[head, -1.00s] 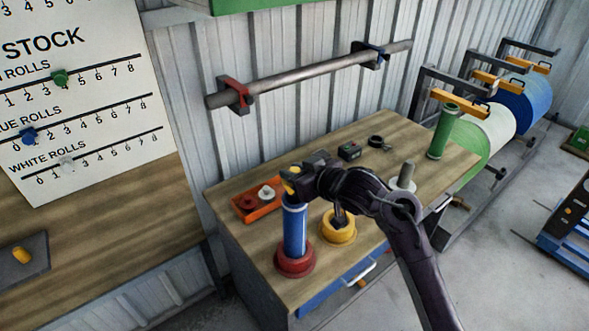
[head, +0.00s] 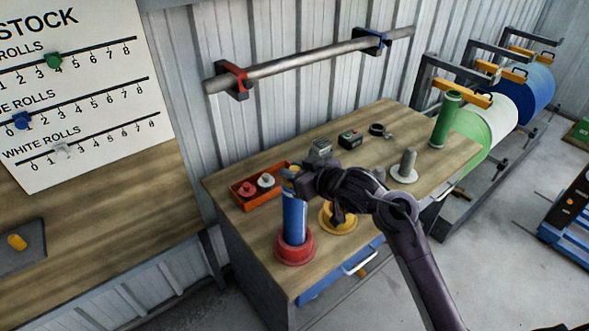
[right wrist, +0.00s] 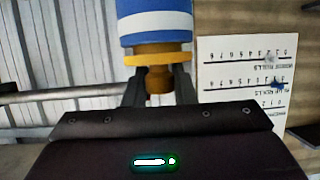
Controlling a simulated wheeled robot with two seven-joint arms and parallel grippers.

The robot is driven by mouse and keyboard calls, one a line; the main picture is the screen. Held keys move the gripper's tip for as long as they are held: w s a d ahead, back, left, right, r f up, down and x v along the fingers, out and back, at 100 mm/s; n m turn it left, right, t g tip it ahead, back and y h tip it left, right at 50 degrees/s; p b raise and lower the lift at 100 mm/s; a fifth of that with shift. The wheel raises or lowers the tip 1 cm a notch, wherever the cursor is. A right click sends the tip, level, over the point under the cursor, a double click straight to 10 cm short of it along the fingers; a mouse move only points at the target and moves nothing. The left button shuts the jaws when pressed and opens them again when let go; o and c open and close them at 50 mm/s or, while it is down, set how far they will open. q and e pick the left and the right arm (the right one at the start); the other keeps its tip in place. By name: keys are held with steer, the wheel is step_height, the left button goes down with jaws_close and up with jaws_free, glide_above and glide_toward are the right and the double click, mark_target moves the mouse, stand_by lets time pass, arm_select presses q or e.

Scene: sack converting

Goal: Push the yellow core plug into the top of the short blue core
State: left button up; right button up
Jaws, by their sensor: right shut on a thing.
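The short blue core (head: 293,222) stands upright in a red round base (head: 295,246) near the bench's front left corner. My right gripper (head: 290,180) is over the core's top, shut on the yellow core plug (right wrist: 157,82). In the right wrist view, which is upside down, the plug's narrow end is between my fingers. How deep the plug sits inside is hidden. My left gripper is not in view.
A yellow ring-shaped base (head: 338,217) stands close right of the core, partly behind my right arm. An orange tray (head: 262,187) with small parts is behind it. A white base with a grey post (head: 405,168) and a green core (head: 446,120) stand farther right.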

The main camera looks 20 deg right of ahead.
steer(key=o, duration=1)
steer(key=shift+o, duration=0.2)
steer(key=v, duration=0.8)
steer(key=shift+b, duration=0.35)
